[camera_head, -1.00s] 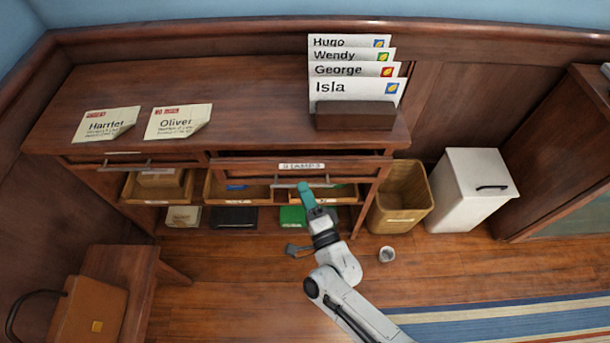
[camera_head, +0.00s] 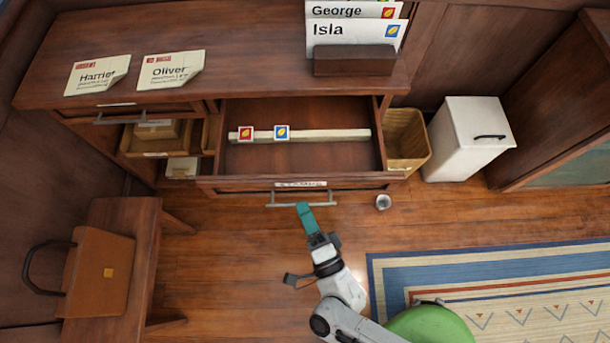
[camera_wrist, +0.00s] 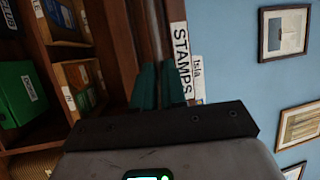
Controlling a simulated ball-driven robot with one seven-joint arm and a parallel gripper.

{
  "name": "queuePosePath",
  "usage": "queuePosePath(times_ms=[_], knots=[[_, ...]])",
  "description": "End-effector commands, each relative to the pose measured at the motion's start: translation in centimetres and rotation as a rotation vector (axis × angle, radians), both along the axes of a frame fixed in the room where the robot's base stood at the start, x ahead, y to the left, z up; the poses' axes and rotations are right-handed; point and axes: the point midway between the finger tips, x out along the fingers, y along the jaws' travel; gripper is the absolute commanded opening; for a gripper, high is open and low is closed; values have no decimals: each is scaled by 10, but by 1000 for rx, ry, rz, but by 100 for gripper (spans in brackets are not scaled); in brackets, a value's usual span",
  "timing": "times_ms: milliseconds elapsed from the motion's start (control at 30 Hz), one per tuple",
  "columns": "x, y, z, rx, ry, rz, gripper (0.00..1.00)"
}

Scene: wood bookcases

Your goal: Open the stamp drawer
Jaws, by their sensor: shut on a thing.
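The stamp drawer (camera_head: 240,185) is pulled well out of the wooden desk in the head view. Its front carries a label reading STAMPS (camera_head: 300,184) and a grey bar handle (camera_head: 285,204). Inside, a pale strip (camera_head: 330,135) crosses the drawer, with a red stamp (camera_head: 245,133) and a blue stamp (camera_head: 281,132) at it. My gripper (camera_head: 303,207), with teal fingers, is shut on the handle near its middle. In the wrist view the fingers (camera_wrist: 160,88) point at the drawer front beside the STAMPS label (camera_wrist: 181,56); the grip itself is partly hidden.
Letters marked Harriet (camera_head: 97,75) and Oliver (camera_head: 170,69) lie on the desktop, left of a letter holder (camera_head: 353,62). A wicker bin (camera_head: 407,140) and white bin (camera_head: 468,140) stand right. A bag (camera_head: 100,270) rests on a bench at left. A small cup (camera_head: 383,202) is on the floor.

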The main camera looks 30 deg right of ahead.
Motion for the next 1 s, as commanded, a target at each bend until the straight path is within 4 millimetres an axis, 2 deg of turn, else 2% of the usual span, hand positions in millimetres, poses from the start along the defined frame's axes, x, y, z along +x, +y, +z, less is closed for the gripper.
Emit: queuePosePath(times_ms=[367,400,633,867,1000], knots=[[-2,0,-2,1,5,0,0],[-2,0,-2,1,5,0,14],[-2,1,-1,0,3,0,36],[-2,1,-1,0,1,0,37],[-10,2,-3,0,2,0,37]])
